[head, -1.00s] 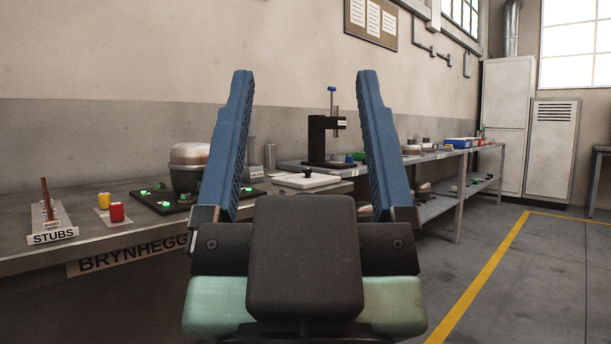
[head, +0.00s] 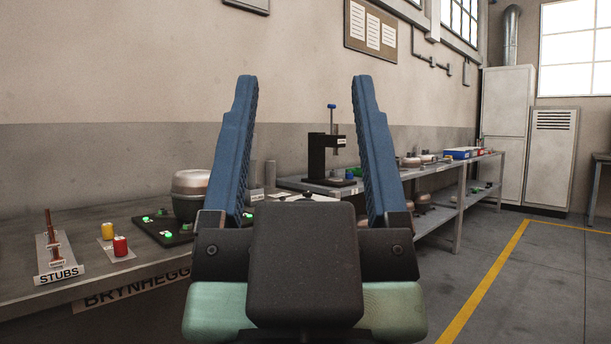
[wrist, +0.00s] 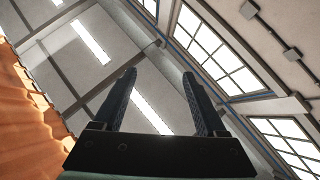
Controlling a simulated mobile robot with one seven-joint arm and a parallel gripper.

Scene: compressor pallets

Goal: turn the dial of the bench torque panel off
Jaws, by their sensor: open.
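My gripper (head: 304,80) stands upright in the middle of the head view, its two blue fingers spread wide with nothing between them. It also shows open and empty in the wrist view (wrist: 160,74), pointing up at the ceiling and windows. I cannot make out a bench torque panel or its dial for certain. A low white plate (head: 322,197) lies on the bench behind my gripper, partly hidden by it. My gripper is in front of the bench and touches nothing that I can see.
The bench (head: 95,220) along the wall holds a STUBS stand (head: 59,273), a yellow and a red cylinder (head: 121,246), a dark tray with green pieces and a domed compressor (head: 190,183). A black press (head: 318,157) stands farther back. Open floor (head: 545,270) lies right.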

